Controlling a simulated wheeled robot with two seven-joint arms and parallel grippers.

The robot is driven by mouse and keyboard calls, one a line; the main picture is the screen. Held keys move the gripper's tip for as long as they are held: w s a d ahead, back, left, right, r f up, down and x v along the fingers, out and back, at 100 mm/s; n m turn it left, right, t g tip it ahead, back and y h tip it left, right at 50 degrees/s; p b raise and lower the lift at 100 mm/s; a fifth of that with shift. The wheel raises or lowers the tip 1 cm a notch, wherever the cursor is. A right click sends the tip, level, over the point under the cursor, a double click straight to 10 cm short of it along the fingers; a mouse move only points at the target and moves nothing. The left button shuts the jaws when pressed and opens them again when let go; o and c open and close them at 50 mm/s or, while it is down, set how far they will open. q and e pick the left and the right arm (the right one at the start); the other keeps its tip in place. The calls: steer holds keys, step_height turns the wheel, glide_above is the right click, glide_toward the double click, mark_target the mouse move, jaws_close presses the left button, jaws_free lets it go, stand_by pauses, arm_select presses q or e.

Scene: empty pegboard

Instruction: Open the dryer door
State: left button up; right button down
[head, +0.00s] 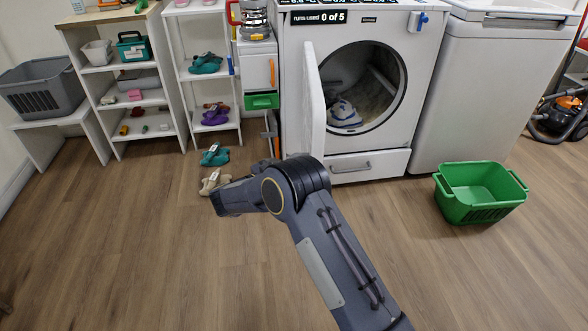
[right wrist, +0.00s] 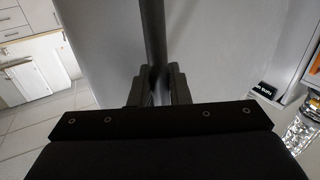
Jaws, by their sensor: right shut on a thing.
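The white dryer (head: 420,75) stands at the back centre, its round drum opening uncovered. Its door (head: 312,105) is swung wide open to the left and shows nearly edge-on. A white and blue item (head: 344,113) lies inside the drum. My right arm reaches up from the bottom right towards the door's left side; its gripper is not clear in the head view. In the right wrist view, my right gripper (right wrist: 157,88) is shut on a dark bar-shaped handle (right wrist: 152,35) in front of a grey panel (right wrist: 215,50). My left gripper is not in view.
A green basket (head: 480,208) stands on the floor at right, by a white appliance (head: 495,90). White shelves (head: 210,75) stand at left with a grey basket (head: 42,92) on a low bench. Slippers (head: 214,156) lie on the floor near the door. The front floor is clear.

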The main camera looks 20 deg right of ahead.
stand_by(0.3)
steer(key=c, duration=1.5)
jaws_free()
steer(key=shift+o, duration=0.2)
steer(key=shift+a, duration=0.15)
steer(key=p+v, duration=0.1)
steer(key=v, duration=0.6)
steer(key=shift+a+p, duration=0.3)
steer(key=shift+p, duration=0.05)
steer(key=shift+s, duration=0.1)
